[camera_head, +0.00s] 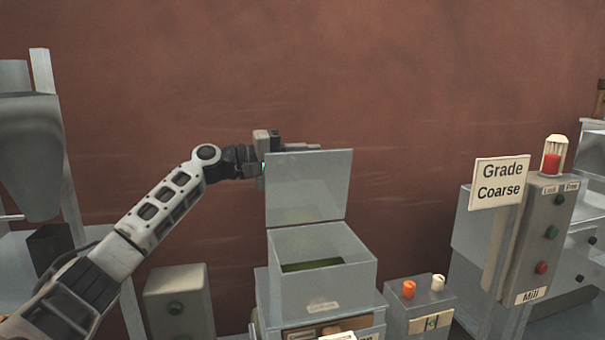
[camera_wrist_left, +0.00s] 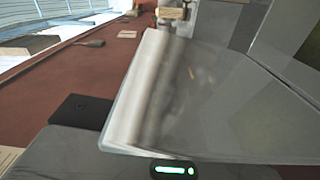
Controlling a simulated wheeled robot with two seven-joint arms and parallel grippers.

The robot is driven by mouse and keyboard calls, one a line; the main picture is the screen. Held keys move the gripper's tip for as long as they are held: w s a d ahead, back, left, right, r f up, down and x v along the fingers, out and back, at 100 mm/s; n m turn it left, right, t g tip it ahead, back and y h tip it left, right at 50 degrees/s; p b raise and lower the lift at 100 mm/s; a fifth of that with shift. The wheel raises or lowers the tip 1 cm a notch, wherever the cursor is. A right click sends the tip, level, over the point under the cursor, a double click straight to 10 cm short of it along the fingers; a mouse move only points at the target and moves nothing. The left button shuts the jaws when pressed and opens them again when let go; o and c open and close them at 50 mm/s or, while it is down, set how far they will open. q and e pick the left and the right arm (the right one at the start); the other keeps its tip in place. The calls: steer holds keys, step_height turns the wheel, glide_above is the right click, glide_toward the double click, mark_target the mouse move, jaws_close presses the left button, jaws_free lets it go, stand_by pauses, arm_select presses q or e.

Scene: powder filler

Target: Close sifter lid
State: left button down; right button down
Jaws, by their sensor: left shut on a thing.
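The sifter lid (camera_head: 307,187) is a grey translucent panel standing nearly upright at the back of the open sifter box (camera_head: 322,291). Greenish material shows inside the box. My left gripper (camera_head: 303,147) is at the lid's top edge, reaching in from the left, partly hidden behind the panel. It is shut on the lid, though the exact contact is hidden. In the left wrist view the lid (camera_wrist_left: 215,105) fills much of the picture at close range. My right gripper is not in view.
A small control box with orange and white knobs (camera_head: 420,305) stands right of the sifter. The mill (camera_head: 540,235) with its Grade Coarse sign (camera_head: 499,182) is farther right. A grey box (camera_head: 180,303) stands at left. A hopper (camera_head: 28,155) is at far left.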

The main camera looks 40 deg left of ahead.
arm_select(q)
steer(key=shift+s+d+f, duration=0.1)
steer(key=shift+s+d, duration=0.1)
steer(key=shift+d, duration=0.05)
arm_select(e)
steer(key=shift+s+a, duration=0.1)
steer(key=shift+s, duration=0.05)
arm_select(q)
steer(key=c, duration=1.1)
jaws_free()
steer(key=shift+c, duration=0.2)
steer(key=shift+a, duration=0.1)
steer(key=shift+s+a, duration=0.15)
steer(key=b+v, duration=0.6)
steer(key=v, duration=0.9)
steer(key=shift+s, duration=0.25)
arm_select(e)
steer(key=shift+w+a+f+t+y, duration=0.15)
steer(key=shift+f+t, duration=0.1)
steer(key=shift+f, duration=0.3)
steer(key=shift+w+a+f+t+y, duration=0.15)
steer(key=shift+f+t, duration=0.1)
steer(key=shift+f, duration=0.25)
arm_select(q)
steer(key=shift+c, duration=0.3)
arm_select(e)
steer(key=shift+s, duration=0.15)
